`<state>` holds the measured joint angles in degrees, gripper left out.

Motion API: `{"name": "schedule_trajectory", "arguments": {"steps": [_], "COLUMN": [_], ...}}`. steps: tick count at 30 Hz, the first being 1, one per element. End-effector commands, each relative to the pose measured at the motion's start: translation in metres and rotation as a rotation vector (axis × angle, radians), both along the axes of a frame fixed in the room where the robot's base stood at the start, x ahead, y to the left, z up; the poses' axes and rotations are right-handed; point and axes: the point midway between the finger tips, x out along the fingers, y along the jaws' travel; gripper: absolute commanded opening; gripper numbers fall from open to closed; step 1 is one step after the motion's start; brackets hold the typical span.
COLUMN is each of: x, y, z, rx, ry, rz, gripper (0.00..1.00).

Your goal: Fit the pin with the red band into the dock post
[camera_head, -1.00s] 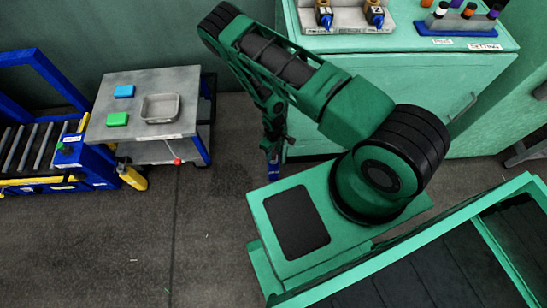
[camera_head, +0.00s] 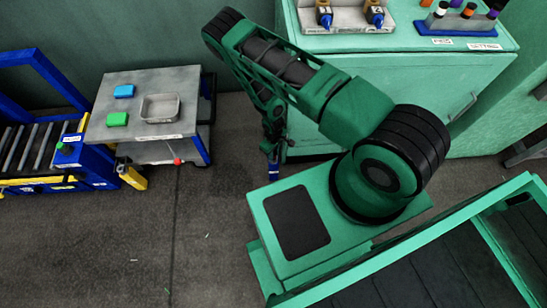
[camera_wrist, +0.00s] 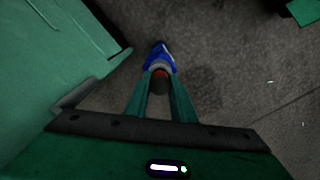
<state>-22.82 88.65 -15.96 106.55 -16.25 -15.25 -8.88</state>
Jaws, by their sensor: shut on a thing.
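My gripper (camera_wrist: 160,82) points down toward the floor beside the green cabinet. Its two green fingers are shut on the pin with the red band (camera_wrist: 160,73), of which only a small red patch shows between the tips. A blue post-like piece (camera_wrist: 160,54) with a grey upper part and a white mark lies just beyond the tips, in line with the pin. I take it for the dock post, and it also shows in the head view (camera_head: 273,172), below my gripper (camera_head: 272,156). I cannot tell whether pin and post touch.
At left are a grey table (camera_head: 105,100) with a tray and a blue roller conveyor (camera_head: 60,155). The floor between is largely clear.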

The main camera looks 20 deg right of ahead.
Motion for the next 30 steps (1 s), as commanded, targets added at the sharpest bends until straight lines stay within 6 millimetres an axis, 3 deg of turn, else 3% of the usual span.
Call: {"name": "schedule_trajectory", "arguments": {"steps": [30], "x": [0.0], "y": [-0.001], "z": [0.022], "rx": [0.0], "ry": [0.0], "rz": [-0.002], "gripper": [0.0]}}
